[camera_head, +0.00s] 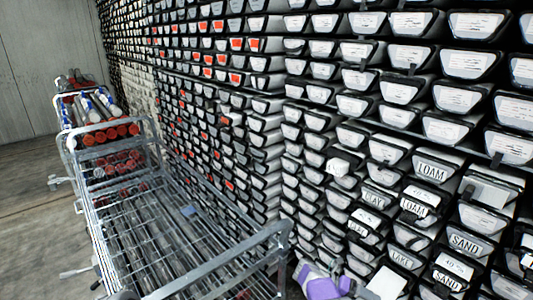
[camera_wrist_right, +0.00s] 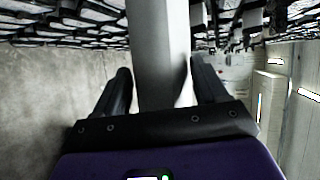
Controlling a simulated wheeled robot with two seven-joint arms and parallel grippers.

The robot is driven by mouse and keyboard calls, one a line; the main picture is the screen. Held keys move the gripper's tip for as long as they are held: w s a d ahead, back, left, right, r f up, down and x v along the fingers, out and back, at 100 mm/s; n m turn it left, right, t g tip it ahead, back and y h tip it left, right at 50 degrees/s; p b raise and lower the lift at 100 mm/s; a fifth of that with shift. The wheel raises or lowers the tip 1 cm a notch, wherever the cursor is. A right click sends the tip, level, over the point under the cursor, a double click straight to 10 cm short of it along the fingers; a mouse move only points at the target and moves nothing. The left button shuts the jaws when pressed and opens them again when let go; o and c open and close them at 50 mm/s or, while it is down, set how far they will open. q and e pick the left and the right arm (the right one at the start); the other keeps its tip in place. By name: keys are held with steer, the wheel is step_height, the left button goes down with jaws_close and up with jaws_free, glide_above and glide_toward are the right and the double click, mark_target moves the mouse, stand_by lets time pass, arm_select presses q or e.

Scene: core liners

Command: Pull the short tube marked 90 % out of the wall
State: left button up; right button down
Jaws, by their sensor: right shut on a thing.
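In the right wrist view, my right gripper (camera_wrist_right: 160,72) is shut on a long, pale, straight-sided tube (camera_wrist_right: 158,40) that runs between its two dark fingers. The tube's far end and its marking are hidden. In the head view, purple and white parts of my right gripper (camera_head: 322,289) show at the bottom edge, close to the wall of tubes (camera_head: 345,135). Its fingers cannot be made out there. Small labels with a percent sign, one of them low on the right (camera_head: 457,266), are too blurred to read surely. My left gripper is not in view.
A wire-shelf trolley (camera_head: 150,230) stands along the wall at the left, with red-ended tubes (camera_head: 110,130) on carts beyond it. Tube ends marked LOAM (camera_head: 432,171) and SAND (camera_head: 464,243) are at the right. Floor at far left (camera_head: 30,215) is clear.

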steer(key=shift+s+a+r+p, duration=0.1)
steer(key=shift+s+a+p, duration=0.7)
steer(key=shift+a, duration=0.15)
steer(key=shift+s+a+p, duration=0.7)
steer(key=shift+a+p, duration=0.05)
steer(key=shift+a, duration=0.15)
steer(key=shift+s+a+p, duration=0.6)
steer(key=shift+s+a, duration=0.2)
steer(key=shift+a, duration=0.05)
